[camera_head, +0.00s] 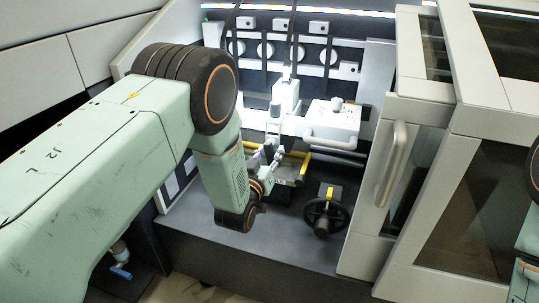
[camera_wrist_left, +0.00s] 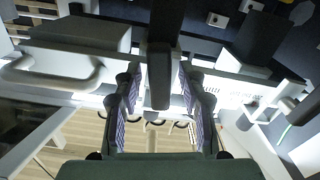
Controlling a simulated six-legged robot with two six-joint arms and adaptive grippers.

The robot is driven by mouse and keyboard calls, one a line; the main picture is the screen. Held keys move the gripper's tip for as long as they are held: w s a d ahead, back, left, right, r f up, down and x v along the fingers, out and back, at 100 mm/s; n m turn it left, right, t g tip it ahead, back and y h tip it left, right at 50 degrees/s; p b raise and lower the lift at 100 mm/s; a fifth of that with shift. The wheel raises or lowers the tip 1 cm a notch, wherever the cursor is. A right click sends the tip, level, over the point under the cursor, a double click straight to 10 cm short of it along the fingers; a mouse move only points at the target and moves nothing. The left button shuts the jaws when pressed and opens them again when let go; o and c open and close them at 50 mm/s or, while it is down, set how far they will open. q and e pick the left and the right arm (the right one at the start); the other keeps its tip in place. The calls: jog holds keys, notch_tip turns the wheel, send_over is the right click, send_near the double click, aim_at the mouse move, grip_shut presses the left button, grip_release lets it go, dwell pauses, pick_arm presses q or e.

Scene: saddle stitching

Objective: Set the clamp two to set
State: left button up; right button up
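My left gripper (camera_head: 270,153) reaches down into the machine bay, partly hidden by its own wrist. In the left wrist view its fingers (camera_wrist_left: 160,98) are spread, with purple pads facing each other. A dark lever with a rounded grey end (camera_wrist_left: 159,80) shows between the fingers in that view; I see no finger closed on it. A grey upright lever (camera_head: 273,112) stands just above the gripper in the head view. No label shows which part is clamp two, so I cannot tell it apart or read its setting. My right gripper is out of view.
A white box with a bar handle (camera_head: 333,124) sits right of the gripper. A black handwheel (camera_head: 325,214) with a yellow mark stands below it. Yellow bars (camera_head: 303,165) lie close by the gripper. A door handle (camera_head: 392,150) juts out at right.

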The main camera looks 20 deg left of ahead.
pick_arm(q)
grip_shut()
jog(key=shift+a+m, duration=0.25)
jog(key=shift+m, duration=1.05)
jog(key=shift+o, duration=0.7)
grip_release()
jog(key=s, duration=1.2)
jog(key=shift+a, duration=0.2)
jog(key=shift+f, duration=0.1)
